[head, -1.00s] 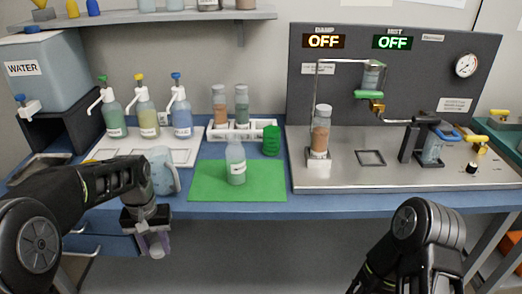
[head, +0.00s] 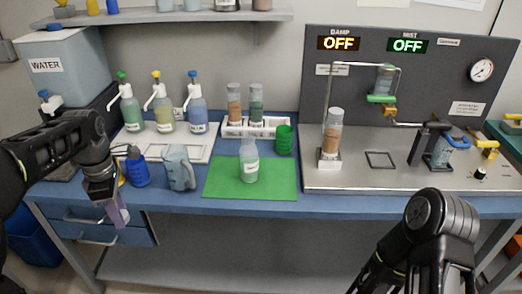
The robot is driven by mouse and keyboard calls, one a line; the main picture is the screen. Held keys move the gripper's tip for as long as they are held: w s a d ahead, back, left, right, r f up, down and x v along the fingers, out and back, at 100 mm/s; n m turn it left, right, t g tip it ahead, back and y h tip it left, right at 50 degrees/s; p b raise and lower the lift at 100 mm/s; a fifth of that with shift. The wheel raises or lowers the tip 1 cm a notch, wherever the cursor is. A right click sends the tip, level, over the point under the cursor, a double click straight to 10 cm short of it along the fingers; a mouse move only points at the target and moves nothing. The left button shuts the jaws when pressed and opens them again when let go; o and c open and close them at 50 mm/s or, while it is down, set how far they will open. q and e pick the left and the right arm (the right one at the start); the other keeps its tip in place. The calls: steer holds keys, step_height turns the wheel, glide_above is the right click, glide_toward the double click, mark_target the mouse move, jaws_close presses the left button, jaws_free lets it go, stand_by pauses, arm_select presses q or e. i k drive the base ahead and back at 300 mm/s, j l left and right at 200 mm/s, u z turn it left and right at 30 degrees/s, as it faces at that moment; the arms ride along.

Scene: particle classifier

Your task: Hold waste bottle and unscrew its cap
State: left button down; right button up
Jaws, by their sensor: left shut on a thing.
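A translucent pale-green bottle (head: 249,164) with a label stands upright on the green mat (head: 222,187). The label is too small to read, and I cannot tell whether a cap is on its neck. My left gripper (head: 115,211) points down in front of the left part of the bench, well left of the bottle. It is shut on a small pale thing, mostly hidden between the purplish fingers. My right arm shows at the lower right, but its gripper is out of view.
A green cup (head: 284,139) and a white rack (head: 240,130) are behind the mat. The metal rig (head: 450,182) fills the right side.

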mark_target(249, 151)
steer(key=i, duration=1)
